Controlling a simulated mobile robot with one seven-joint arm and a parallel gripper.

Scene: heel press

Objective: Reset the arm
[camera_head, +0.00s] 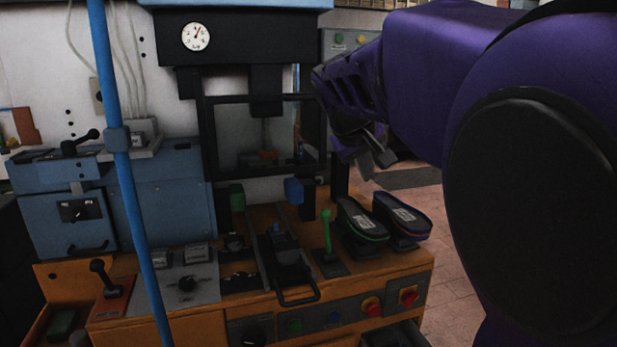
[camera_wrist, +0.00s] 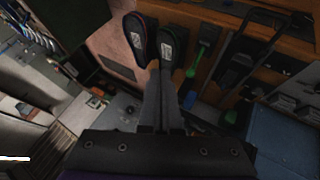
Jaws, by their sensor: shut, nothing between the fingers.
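My gripper (camera_head: 378,150) is shut and empty at the end of my purple arm. It hangs above and behind the right part of the orange bench in the head view, apart from the things on it. In the wrist view its fingers (camera_wrist: 163,128) lie together and point toward two dark shoe soles. The wrist view also shows the green-edged sole (camera_wrist: 171,46) and the other sole (camera_wrist: 137,40).
The black press frame with a round gauge (camera_head: 195,36) stands behind the bench. A green lever (camera_head: 327,232) stands left of the soles. A blue pole (camera_head: 122,139) crosses the left side. The tiled floor to the right is open.

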